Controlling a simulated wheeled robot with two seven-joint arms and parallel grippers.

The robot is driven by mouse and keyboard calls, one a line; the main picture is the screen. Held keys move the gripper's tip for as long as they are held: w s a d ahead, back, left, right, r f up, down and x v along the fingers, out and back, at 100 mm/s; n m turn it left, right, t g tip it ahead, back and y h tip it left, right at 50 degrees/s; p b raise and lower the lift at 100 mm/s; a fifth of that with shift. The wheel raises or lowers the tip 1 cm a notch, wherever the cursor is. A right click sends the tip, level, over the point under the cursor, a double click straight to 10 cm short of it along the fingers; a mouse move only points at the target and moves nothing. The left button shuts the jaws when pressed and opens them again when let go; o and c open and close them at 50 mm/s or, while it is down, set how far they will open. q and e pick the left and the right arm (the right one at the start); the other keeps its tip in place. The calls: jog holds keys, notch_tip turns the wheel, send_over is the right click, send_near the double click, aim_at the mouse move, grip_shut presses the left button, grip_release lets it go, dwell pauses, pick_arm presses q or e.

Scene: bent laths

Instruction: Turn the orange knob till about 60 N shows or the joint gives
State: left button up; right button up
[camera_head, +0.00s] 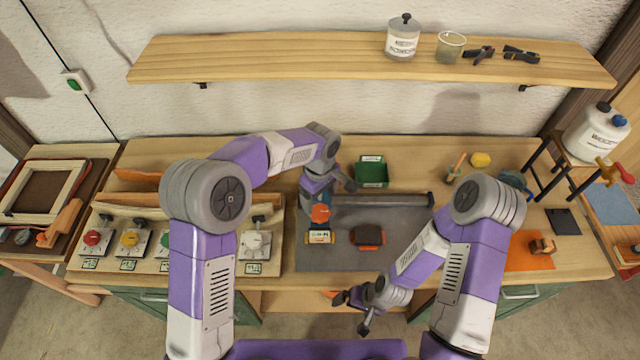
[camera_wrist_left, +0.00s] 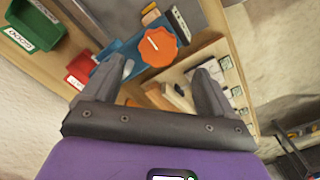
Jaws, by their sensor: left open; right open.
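The orange knob (camera_head: 320,213) sits on a blue device (camera_wrist_left: 128,55) on the bench, with a small pale display (camera_head: 320,237) in front of it. Its digits are too small to read. The lobed orange knob (camera_wrist_left: 158,47) bears a white line in the left wrist view. My left gripper (camera_head: 328,187) is open just behind and above the knob. In the left wrist view its fingers stand apart, with the knob seen beyond and between their tips, not gripped. My right gripper (camera_head: 351,314) is open and empty near the bench's front edge. I cannot make out a lath joint.
A dark block (camera_head: 368,237) lies on the grey mat (camera_head: 345,262) right of the device. A green box (camera_head: 371,171) stands behind. A board with several coloured knobs (camera_head: 92,238) lies to the left. An orange mat (camera_head: 528,252) lies at the right. A shelf (camera_head: 300,60) hangs above.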

aim_at(320, 211)
pick_arm(q)
jog(key=shift+w+f, duration=0.25)
jog(key=shift+w, duration=0.25)
jog(key=shift+w+f, duration=0.2)
jog(key=shift+w, duration=0.25)
jog(key=shift+f, duration=0.35)
jog(key=shift+s+f+p, duration=0.2)
jog(key=shift+s+f, duration=0.25)
jog(key=shift+s, duration=0.2)
jog(key=shift+s+f+p, duration=0.15)
jog(key=shift+s+f, duration=0.3)
jog(key=shift+s, duration=0.15)
jog(key=f, duration=0.2)
jog(key=w+f, duration=0.1)
jog(key=f, duration=0.1)
jog(key=shift+w, duration=0.1)
jog(key=shift+s+r, duration=0.1)
jog(key=shift+s, duration=0.2)
jog(key=shift+w, duration=0.2)
jog(key=c, duration=1.1)
jog(key=shift+o, duration=0.2)
pick_arm(e)
jog(key=shift+w+r, duration=0.2)
jog(key=shift+r, duration=0.3)
jog(key=shift+f, duration=0.1)
